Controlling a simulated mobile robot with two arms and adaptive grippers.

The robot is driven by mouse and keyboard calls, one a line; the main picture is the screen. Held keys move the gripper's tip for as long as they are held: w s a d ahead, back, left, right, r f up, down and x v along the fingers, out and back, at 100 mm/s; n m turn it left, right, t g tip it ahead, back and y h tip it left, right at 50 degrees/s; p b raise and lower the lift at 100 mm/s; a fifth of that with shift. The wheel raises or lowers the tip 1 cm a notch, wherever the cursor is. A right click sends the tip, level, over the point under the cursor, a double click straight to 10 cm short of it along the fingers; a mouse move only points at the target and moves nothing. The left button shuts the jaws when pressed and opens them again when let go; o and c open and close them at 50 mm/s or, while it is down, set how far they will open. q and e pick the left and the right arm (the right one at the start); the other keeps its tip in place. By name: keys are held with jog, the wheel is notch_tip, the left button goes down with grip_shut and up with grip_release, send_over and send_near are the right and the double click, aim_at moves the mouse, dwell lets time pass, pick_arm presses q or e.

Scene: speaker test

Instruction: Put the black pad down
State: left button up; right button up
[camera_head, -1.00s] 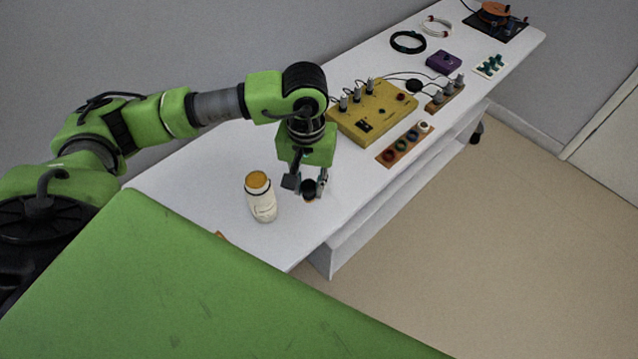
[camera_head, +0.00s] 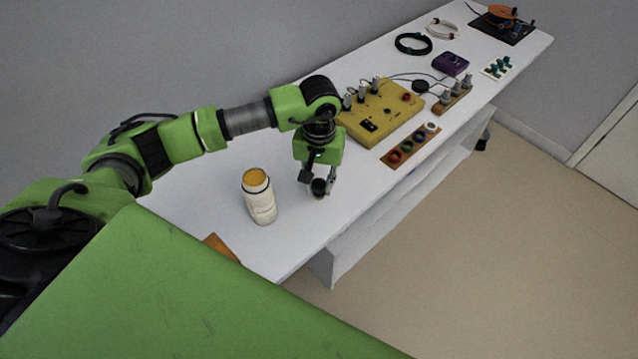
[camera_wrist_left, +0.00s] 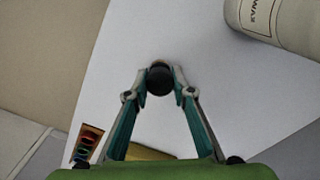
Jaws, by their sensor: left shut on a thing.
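My left gripper (camera_head: 321,190) is above the white table (camera_head: 290,238), near its front edge. It is shut on the black pad (camera_head: 319,186), a small dark round piece between the fingertips. In the left wrist view the pad (camera_wrist_left: 159,80) shows as a dark round shape between the two fingers (camera_wrist_left: 159,76), with bare white table around it. I cannot tell whether the pad touches the table. My right gripper is in neither view.
A white bottle (camera_head: 261,202) with an orange top stands left of the gripper. A yellow box (camera_head: 384,112) with knobs and a brown strip with coloured rings (camera_head: 410,146) lie to the right. An orange piece (camera_head: 220,247) shows at the near edge.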

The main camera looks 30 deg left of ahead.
aim_at(319, 183)
pick_arm(q)
jog(key=o, duration=0.5)
jog(key=shift+f+b, duration=0.15)
jog(key=shift+b, duration=0.15)
jog(key=o, duration=0.5)
jog(key=shift+r+p, duration=0.3)
jog(key=shift+p, duration=0.05)
jog(key=shift+r, duration=0.35)
notch_tip(319, 183, up, 11)
jog(key=shift+r+b, duration=0.1)
jog(key=shift+b, duration=1)
